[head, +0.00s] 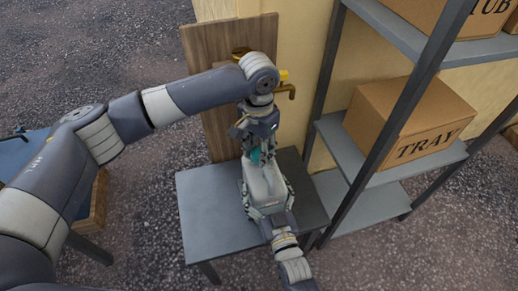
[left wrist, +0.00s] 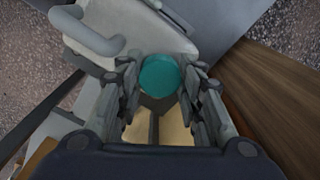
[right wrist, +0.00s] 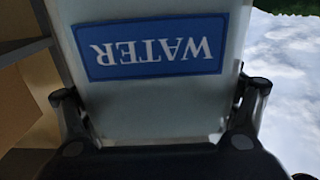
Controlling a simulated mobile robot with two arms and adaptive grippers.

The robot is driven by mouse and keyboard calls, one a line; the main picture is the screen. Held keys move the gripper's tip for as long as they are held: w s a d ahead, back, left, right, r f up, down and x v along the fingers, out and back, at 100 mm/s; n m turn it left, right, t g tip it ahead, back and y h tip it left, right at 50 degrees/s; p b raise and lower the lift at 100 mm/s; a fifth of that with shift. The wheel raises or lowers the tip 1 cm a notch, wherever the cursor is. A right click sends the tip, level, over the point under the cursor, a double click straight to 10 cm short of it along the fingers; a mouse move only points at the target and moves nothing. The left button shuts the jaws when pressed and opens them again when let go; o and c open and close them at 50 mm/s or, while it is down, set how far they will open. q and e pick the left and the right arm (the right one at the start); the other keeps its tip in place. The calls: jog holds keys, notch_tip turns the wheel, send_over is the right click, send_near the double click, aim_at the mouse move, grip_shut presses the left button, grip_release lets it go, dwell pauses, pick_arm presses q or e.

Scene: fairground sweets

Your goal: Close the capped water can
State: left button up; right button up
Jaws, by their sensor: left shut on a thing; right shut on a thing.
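The water can (head: 262,184) is pale grey-white and stands on the small grey table (head: 205,205). Its blue WATER label (right wrist: 150,48) fills the right wrist view and reads upside down there. My right gripper (head: 268,205) is shut on the can's body, one finger on each side. The teal cap (left wrist: 159,75) is at the can's top, between the fingers of my left gripper (left wrist: 160,90), which is shut on it. In the head view the left gripper (head: 255,145) comes down on the cap from above and mostly hides it. The can's handle (left wrist: 95,35) is beside the cap.
A wooden board (head: 205,50) with a brass tap (head: 287,88) stands behind the table. A grey shelf rack (head: 345,150) with cardboard boxes, one marked TRAY (head: 410,120), is close on the right. The table's left part is clear.

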pick_arm(q)
jog(key=m, duration=0.7)
jog(key=shift+s+d, duration=0.15)
jog(key=shift+d, duration=0.15)
jog(key=m, duration=0.6)
jog(key=shift+d+m, duration=0.1)
jog(key=shift+m, duration=0.3)
jog(key=o, duration=1.3)
jog(key=shift+c, duration=0.2)
pick_arm(e)
jog(key=shift+w+a+r, duration=0.15)
pick_arm(q)
jog(key=shift+a, duration=0.2)
jog(key=shift+r, duration=0.2)
notch_tip(320, 180, up, 12)
jog(key=shift+f, duration=0.1)
